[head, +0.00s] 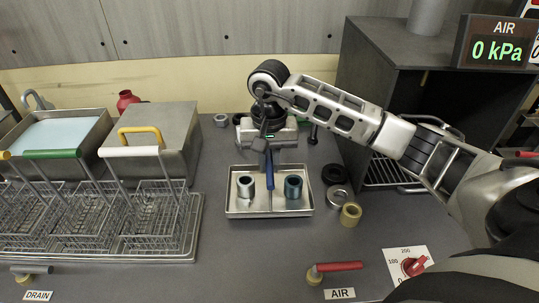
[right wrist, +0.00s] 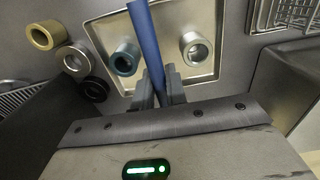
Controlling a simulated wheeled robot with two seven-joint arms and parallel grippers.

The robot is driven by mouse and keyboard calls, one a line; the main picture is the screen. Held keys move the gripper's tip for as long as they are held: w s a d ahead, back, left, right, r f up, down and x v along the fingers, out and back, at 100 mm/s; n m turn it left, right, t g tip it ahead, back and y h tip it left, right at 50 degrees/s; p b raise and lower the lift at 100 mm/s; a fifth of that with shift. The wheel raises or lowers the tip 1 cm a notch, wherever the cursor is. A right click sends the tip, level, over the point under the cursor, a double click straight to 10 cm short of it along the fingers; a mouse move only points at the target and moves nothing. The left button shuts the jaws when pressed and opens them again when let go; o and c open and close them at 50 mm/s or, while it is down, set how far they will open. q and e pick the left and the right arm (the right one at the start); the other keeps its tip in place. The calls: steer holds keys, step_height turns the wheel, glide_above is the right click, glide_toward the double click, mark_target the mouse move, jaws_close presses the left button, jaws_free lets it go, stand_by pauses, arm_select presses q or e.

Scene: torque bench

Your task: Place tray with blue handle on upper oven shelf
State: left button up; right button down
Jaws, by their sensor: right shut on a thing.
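The metal tray (head: 243,212) with an upright blue handle (head: 270,175) is at the middle of the bench. It holds a light grey ring (head: 245,187) on the left and a dark teal ring (head: 293,187) on the right. My right gripper (head: 268,152) is above the tray, shut on the blue handle, and the right wrist view shows the handle (right wrist: 147,40) between the fingers (right wrist: 158,78). I cannot tell whether the tray touches the bench. The dark oven (head: 372,78) stands open at the right, with a wire shelf (head: 385,173) inside. My arm partly hides its opening. My left gripper is not in view.
Wire baskets (head: 85,215) on a large tray fill the left, with a lidded metal tank (head: 160,130) behind. Black, silver and brass rings (head: 351,213) lie between tray and oven. A red-handled AIR valve (head: 338,266) is at the front. A grey cylinder (head: 428,15) tops the oven.

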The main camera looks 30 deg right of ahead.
steer(key=shift+f, duration=0.9)
steer(key=shift+f, duration=0.2)
steer(key=c, duration=1.4)
jaws_free()
